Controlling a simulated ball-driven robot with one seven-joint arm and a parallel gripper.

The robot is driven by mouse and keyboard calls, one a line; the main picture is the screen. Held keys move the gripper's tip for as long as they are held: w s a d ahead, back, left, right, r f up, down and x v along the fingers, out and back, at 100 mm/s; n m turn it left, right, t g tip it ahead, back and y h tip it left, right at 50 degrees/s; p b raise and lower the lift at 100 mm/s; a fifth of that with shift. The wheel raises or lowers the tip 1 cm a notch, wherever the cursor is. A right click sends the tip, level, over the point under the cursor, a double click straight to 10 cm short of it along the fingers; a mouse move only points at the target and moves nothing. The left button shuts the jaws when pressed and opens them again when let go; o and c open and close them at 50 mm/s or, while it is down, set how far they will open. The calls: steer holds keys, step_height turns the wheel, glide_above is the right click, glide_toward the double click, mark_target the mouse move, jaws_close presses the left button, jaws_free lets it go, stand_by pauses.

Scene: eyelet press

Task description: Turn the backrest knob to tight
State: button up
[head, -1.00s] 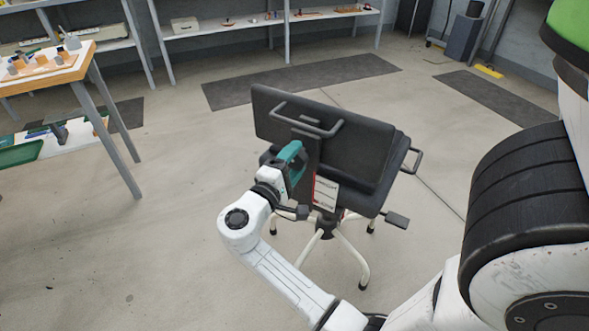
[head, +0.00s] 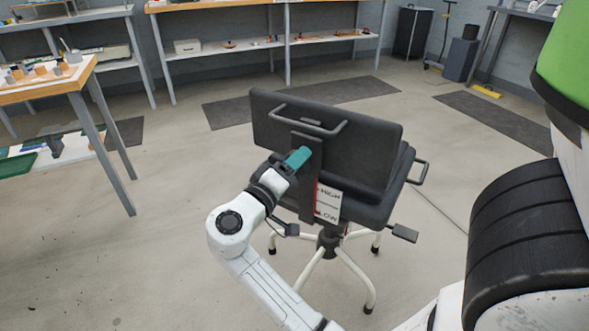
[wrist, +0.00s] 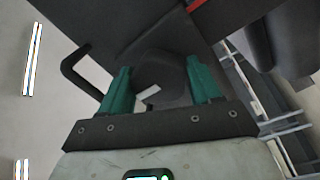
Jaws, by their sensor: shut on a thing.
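The dark office chair stands with the rear of its backrest (head: 350,140) facing me. The backrest knob (wrist: 158,75) is a dark, many-sided knob with a white mark on its face, seen in the wrist view. My gripper (wrist: 160,88) has its two teal fingers on either side of the knob and is shut on it. In the head view, my gripper (head: 292,162) is at the chair's back post, and it hides the knob there. Any tight or loose marking cannot be made out.
A HIGH/LOW label (head: 328,203) with a red edge is on the chair's back post. A handle bar (head: 306,120) crosses the upper backrest. A lever (head: 404,233) sticks out at the right.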

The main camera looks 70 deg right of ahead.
stand_by(0.4)
steer(key=o, duration=1)
steer(key=p+v, duration=0.1)
steer(key=v, duration=1)
